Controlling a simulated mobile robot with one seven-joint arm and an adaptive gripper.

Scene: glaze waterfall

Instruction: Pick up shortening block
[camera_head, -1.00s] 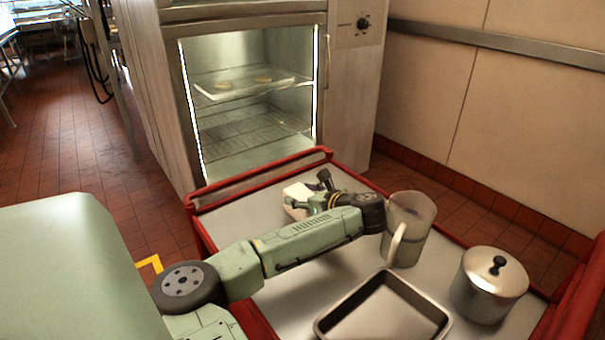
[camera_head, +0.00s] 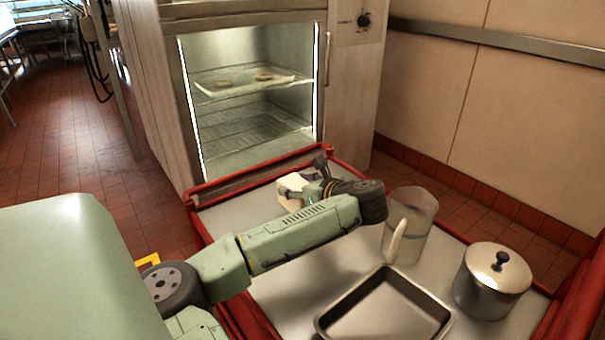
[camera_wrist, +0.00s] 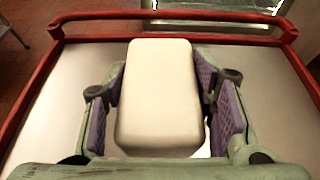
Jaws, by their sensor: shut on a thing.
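The shortening block (camera_wrist: 158,98) is a cream-white, rounded block held between the purple-padded fingers of my gripper (camera_wrist: 160,108) in the wrist view. In the head view the block (camera_head: 292,187) shows at the far left part of the cart top, partly hidden by my gripper (camera_head: 306,188). My gripper is shut on the block, one finger on each side. The block appears to be near or just above the cart surface; its underside is hidden, so I cannot tell the gap.
The red-railed cart (camera_head: 345,262) also carries a clear pitcher (camera_head: 416,225), an empty metal pan (camera_head: 385,308) and a lidded pot (camera_head: 492,282). An open lit cabinet (camera_head: 250,130) with a tray (camera_head: 245,82) stands behind the cart.

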